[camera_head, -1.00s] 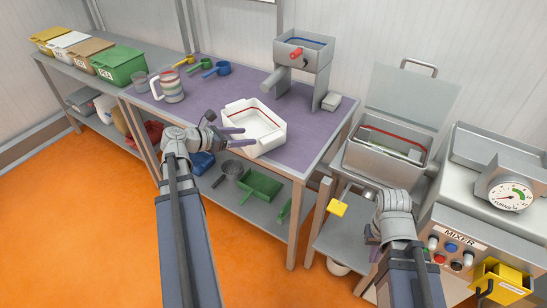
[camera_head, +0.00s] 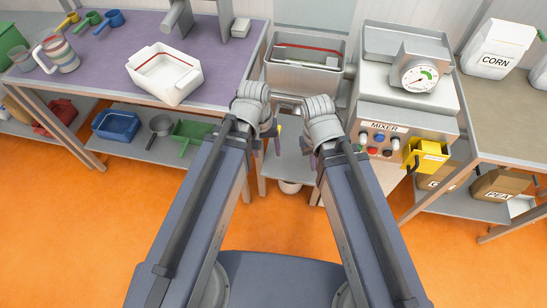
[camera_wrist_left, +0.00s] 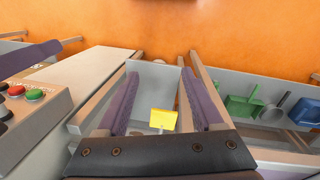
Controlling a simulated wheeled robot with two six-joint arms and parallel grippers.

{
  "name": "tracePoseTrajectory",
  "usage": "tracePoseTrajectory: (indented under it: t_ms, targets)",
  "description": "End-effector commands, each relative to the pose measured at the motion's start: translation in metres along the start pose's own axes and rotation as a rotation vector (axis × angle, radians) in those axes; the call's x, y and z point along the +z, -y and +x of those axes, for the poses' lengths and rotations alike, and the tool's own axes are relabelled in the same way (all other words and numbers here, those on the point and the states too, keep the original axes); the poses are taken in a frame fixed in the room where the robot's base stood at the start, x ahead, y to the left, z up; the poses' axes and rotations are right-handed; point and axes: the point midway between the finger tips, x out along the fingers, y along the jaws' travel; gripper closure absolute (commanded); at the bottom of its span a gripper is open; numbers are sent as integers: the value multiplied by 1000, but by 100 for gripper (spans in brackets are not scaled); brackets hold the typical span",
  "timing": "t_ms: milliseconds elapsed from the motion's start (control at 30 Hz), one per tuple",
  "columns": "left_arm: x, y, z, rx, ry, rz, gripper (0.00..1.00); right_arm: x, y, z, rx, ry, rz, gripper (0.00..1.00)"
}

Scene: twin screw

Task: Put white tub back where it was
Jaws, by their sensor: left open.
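The white tub (camera_head: 140,84) stands upright on the purple tabletop, near its front edge, left of centre in the head view. It looks empty, with a red line around its inside wall. My left gripper (camera_head: 266,145) is open, away from the tub, over the low stand right of the purple table. In the left wrist view my left gripper's purple fingers (camera_wrist_left: 160,85) are apart with nothing held; a yellow plate (camera_wrist_left: 163,119) shows between them, lower down. My right gripper (camera_head: 316,160) is close to the left one; its fingers are mostly hidden by its wrist.
The mixer (camera_head: 384,128) with gauge and yellow box (camera_head: 428,155) is on the right. An open metal hopper (camera_head: 303,80) stands behind the grippers. A striped jug (camera_head: 60,53) and coloured scoops are left of the tub. A blue bin (camera_head: 117,125) sits on the lower shelf.

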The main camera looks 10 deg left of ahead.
Motion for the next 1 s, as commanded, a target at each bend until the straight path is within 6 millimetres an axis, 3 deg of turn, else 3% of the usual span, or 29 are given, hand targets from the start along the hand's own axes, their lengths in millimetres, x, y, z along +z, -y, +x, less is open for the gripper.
tracePoseTrajectory:
  t_ms: [100,300,1000]
  targets:
    - [20,-14,4,-114,10,247,32,0,0,0,0,0,0,100]
    - [31,-21,4,-210,22,443,32,0,0,0,0,0,0,100]
    - [31,-21,3,-219,23,461,32,0,0,0,0,0,0,100]
